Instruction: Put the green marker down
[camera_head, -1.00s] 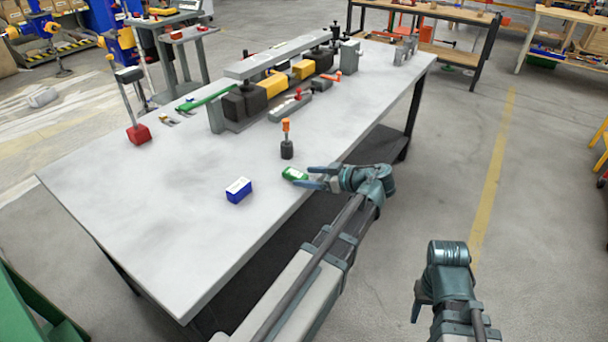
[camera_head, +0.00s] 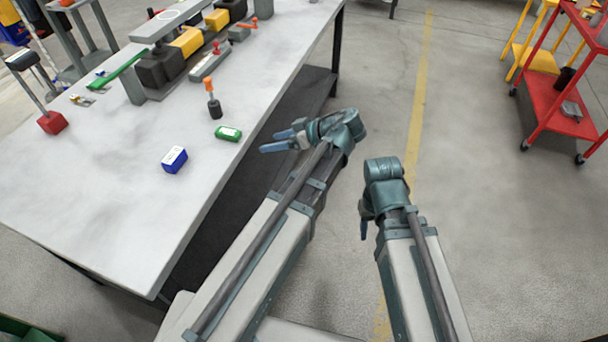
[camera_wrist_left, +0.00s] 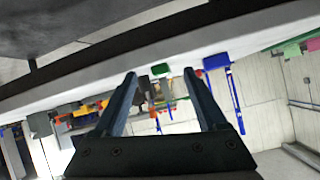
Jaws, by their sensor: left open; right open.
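The green marker (camera_head: 228,133) is a small green block with a white label. It lies on the grey-white table near its right edge, and it also shows in the left wrist view (camera_wrist_left: 160,69), between and beyond the fingertips. My left gripper (camera_head: 272,141) is open and empty, just off the table's edge to the right of the marker and apart from it. My right gripper (camera_head: 364,228) hangs over the floor further right, well away from the table. Its fingers are partly hidden by its wrist.
A blue block (camera_head: 175,159) with a white label lies left of the green marker. An orange-topped dark post (camera_head: 213,103) stands just behind it. A red block with a rod (camera_head: 52,122) stands at the far left. The table's front is clear; a red cart (camera_head: 560,100) stands right.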

